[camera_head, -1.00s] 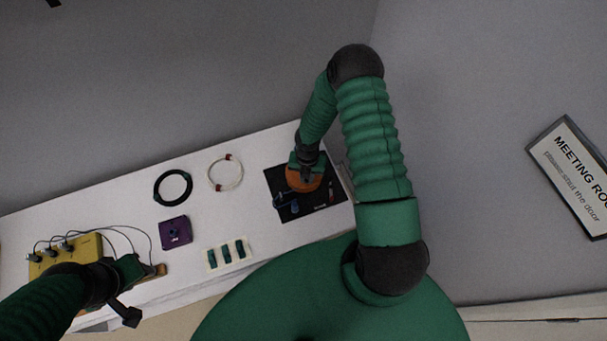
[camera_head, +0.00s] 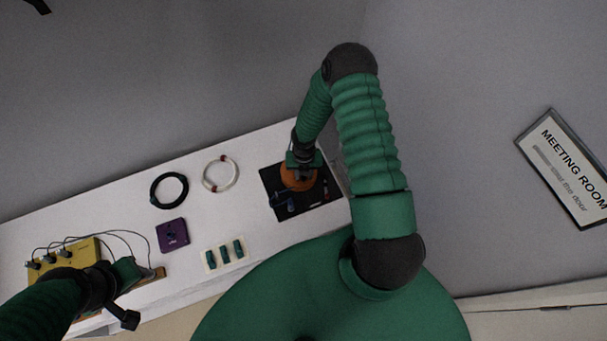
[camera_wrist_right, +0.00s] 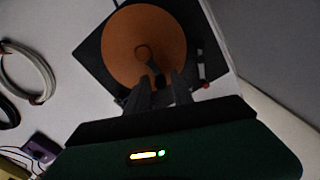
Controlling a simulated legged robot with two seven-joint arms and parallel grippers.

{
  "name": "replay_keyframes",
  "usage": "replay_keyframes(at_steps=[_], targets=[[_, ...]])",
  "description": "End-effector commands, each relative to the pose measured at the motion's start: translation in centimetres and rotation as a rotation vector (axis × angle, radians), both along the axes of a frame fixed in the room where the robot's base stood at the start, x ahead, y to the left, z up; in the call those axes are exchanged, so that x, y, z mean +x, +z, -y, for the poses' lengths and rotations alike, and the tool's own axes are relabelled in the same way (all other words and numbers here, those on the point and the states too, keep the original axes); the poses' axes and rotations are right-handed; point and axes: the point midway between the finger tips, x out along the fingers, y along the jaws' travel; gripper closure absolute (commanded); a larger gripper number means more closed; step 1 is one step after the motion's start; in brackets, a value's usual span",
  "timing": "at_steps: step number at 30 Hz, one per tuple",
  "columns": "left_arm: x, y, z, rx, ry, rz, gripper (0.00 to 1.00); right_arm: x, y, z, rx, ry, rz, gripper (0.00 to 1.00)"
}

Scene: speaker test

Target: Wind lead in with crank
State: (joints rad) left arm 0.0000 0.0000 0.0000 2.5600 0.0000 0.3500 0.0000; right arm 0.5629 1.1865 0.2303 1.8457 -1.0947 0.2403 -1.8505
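An orange round reel (camera_head: 297,180) lies on a black mat (camera_head: 323,196) at the right end of the white table. In the right wrist view the reel (camera_wrist_right: 118,48) fills the upper middle, with a dark crank piece (camera_wrist_right: 146,53) ending in a ring on its face. My right gripper (camera_wrist_right: 163,78) is over the reel, its dark fingers on either side of the crank's near end. Whether they press on it I cannot tell. My left gripper (camera_head: 152,273) is low at the left, by a brown strip; its finger opening is not clear.
Left of the mat lie a pale cable coil (camera_head: 221,174), a black coil (camera_head: 169,190), a purple box (camera_head: 172,235) and a pale plate with teal pieces (camera_head: 224,253). A yellow box (camera_head: 84,252) with black leads stands at the far left. A wall rises behind the table.

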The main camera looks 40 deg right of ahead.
Motion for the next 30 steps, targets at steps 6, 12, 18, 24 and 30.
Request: replay_keyframes(at_steps=[6,12,18,24,30], targets=[[0.0,0.0,0.0,0.0,0.0,0.0,0.64,-0.2,-0.1,-0.1,0.002,0.0,-0.004,0.63],[0.0,0.0,0.0,0.0,0.0,0.0,0.64,-0.1,0.4,-0.1,0.002,-0.002,-0.002,0.63],[0.0,-0.1,0.0,0.0,0.0,0.0,0.64,0.0,4.6,0.0,0.002,-0.004,0.001,0.63],[0.0,0.2,0.0,0.0,0.0,0.0,0.64,0.0,10.7,0.2,0.001,-0.005,0.001,0.63],[0.0,0.5,0.0,0.0,0.0,0.0,0.64,0.0,15.2,0.1,0.002,-0.002,-0.002,0.63]])
